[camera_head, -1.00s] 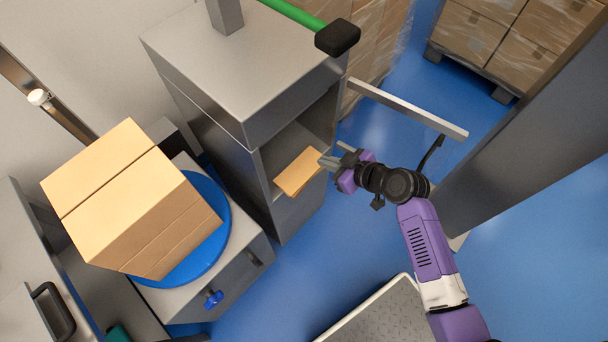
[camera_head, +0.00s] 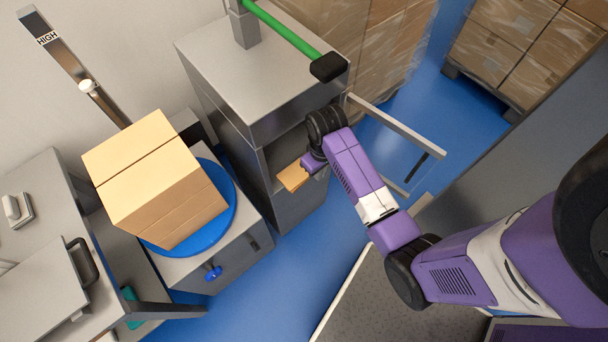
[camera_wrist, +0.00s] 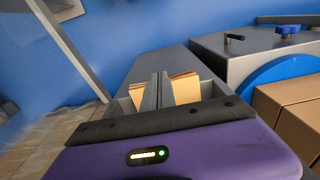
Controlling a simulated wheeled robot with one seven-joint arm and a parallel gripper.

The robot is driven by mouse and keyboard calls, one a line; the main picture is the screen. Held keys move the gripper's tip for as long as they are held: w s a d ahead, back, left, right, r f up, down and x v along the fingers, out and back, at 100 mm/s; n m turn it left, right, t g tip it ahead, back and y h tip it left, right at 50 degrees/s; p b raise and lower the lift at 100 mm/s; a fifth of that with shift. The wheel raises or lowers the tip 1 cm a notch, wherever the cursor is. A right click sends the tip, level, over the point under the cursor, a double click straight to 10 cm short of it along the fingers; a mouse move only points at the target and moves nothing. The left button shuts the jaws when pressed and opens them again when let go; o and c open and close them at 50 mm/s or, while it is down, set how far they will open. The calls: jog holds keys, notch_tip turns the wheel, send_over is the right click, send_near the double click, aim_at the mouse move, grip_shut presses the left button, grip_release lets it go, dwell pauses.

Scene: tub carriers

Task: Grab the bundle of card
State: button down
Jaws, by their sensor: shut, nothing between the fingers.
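The bundle of card (camera_head: 293,177) is a tan slab at the open bay of the grey cabinet (camera_head: 297,213), with one end sticking out. In the wrist view the bundle (camera_wrist: 186,90) shows behind and to both sides of my fingers. My gripper (camera_wrist: 161,90) is shut and empty, with its two fingers together in front of the bundle. I cannot tell whether they touch it. In the head view my wrist and arm hide the fingers and part of the bay.
A large carton (camera_head: 155,185) sits on a blue turntable (camera_head: 226,205) left of the cabinet. A green bar with a black end (camera_head: 328,67) hangs over the cabinet top. A grey rail (camera_head: 400,127) juts out at the right. Wrapped cartons (camera_head: 515,45) stand behind. Blue floor (camera_head: 285,275) is open in front.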

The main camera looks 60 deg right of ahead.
jog(key=w+d+f, duration=0.1)
jog(key=w+f, duration=0.2)
jog(key=f, duration=0.7)
jog(key=shift+m+b, duration=0.3)
jog(key=shift+b, duration=0.15)
jog(key=shift+w, duration=0.2)
jog(key=shift+w+d+b, duration=0.3)
jog(key=shift+w+b, duration=0.05)
jog(key=shift+w, duration=0.4)
jog(key=shift+w+d, duration=0.1)
jog(key=shift+w, duration=0.15)
jog(key=shift+r, duration=0.1)
